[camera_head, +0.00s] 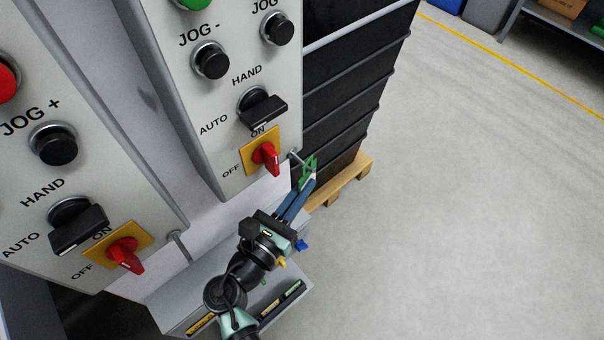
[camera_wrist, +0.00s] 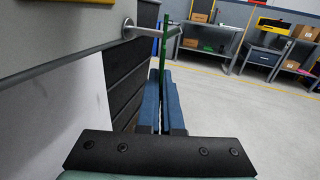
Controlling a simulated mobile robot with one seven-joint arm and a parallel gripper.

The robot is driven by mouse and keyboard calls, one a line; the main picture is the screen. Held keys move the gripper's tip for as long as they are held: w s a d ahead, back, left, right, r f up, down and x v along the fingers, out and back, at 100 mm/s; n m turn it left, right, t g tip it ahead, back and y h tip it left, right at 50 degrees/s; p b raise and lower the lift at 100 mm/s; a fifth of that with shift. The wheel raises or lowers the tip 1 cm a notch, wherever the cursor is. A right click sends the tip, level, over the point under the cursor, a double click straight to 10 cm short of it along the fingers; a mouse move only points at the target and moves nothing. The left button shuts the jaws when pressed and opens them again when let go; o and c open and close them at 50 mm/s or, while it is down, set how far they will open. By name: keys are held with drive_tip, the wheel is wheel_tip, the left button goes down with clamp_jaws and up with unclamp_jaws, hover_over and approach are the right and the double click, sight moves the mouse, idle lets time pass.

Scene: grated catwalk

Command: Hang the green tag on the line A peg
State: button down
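The green tag (camera_head: 309,166) is a flat piece with an opening, held upright at my fingertips. My gripper (camera_head: 305,186) has its blue fingers close together on the tag's lower end. In the wrist view the tag (camera_wrist: 165,42) is seen nearly edge-on above the fingers (camera_wrist: 161,95). A metal peg (camera_head: 296,157) sticks out from the right control panel beside its red switch. The peg (camera_wrist: 138,32) points toward the tag in the wrist view; I cannot tell whether it passes through the opening. Another peg (camera_head: 178,244) is on the left panel. No line label is readable.
The right panel (camera_head: 222,125) and left panel (camera_head: 75,190) carry knobs and red switches. A grey ledge (camera_head: 305,293) lies below, with small yellow (camera_head: 282,262) and blue (camera_head: 302,245) pieces by my arm. Dark stacked crates (camera_head: 350,85) stand on a pallet (camera_head: 345,183). Floor at right is clear.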

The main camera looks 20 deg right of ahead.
drive_tip(key=shift+s+r, duration=0.1)
drive_tip(key=shift+s, duration=0.05)
drive_tip(key=shift+s+d+r+p, duration=0.2)
drive_tip(key=shift+s+p, duration=0.2)
drive_tip(key=shift+p, duration=0.1)
drive_tip(key=shift+s+d+r+p, duration=0.15)
drive_tip(key=shift+s+r+p, duration=0.05)
drive_tip(key=shift+s+p, duration=0.25)
idle(0.4)
drive_tip(key=shift+s+d+p, duration=0.25)
drive_tip(key=shift+s+p, duration=0.1)
drive_tip(key=shift+s, duration=0.3)
drive_tip(key=shift+s+d+p, duration=0.25)
drive_tip(key=shift+s+p, duration=0.1)
drive_tip(key=shift+s, duration=0.35)
drive_tip(key=shift+s+d+p, duration=0.25)
drive_tip(key=shift+s+p, duration=0.1)
drive_tip(key=shift+s, duration=0.3)
drive_tip(key=shift+s, duration=0.1)
drive_tip(key=s+a+r+n+t+y+p, duration=0.1)
drive_tip(key=a+n+t+y+p, duration=0.6)
drive_tip(key=a+n+y, duration=0.3)
drive_tip(key=shift+a+r+n+y, duration=0.25)
drive_tip(key=shift+a+n+y, duration=0.05)
drive_tip(key=shift+a+y, duration=2)
